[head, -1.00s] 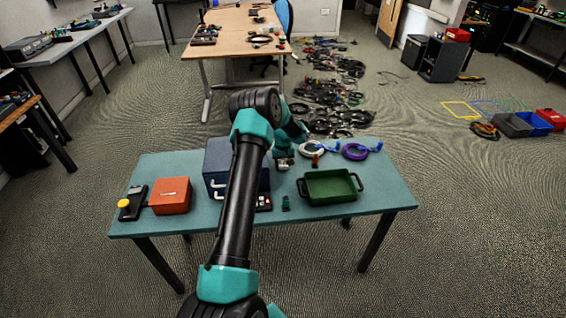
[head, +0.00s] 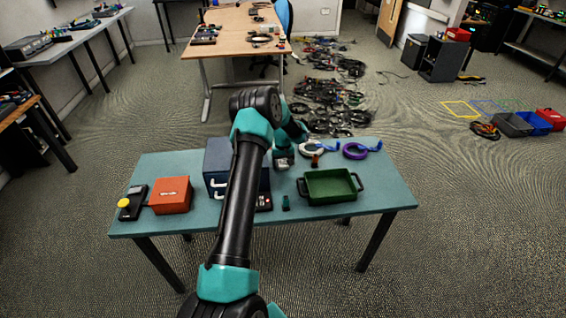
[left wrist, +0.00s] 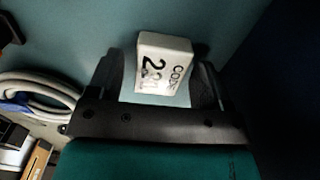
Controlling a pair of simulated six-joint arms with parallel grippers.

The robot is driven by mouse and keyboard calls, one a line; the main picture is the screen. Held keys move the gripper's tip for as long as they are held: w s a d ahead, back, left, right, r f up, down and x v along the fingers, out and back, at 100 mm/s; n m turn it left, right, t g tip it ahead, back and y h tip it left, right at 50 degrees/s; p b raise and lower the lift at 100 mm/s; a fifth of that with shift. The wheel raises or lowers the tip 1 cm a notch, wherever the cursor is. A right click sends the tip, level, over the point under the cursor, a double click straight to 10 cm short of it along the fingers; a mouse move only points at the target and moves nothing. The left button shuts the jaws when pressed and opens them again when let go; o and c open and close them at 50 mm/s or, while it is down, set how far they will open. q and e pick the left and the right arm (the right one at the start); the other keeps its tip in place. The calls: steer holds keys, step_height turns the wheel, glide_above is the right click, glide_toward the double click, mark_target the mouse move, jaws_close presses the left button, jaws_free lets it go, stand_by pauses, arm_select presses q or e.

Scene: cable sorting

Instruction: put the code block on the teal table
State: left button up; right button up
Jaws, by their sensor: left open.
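The code block (left wrist: 165,62) is a small white block with black print, seen in the left wrist view against the teal table (left wrist: 95,30). My left gripper (left wrist: 159,68) is open, with one finger on each side of the block. Whether the block touches the table or a finger is hard to tell. In the head view my left gripper (head: 284,162) is low over the back middle of the teal table (head: 385,195), right of the dark blue drawer box (head: 216,160). The block is not clear there. My right gripper is not in view.
A green tray (head: 330,201) stands at the right front. A white cable coil (head: 312,148) and a purple one (head: 355,151) lie behind it. An orange box (head: 170,195) and a black device with a yellow knob (head: 132,203) are at the left. The right edge strip is clear.

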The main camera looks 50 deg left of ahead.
mark_target(283, 162)
arm_select(q)
step_height(283, 162, up, 12)
stand_by(0.5)
stand_by(0.4)
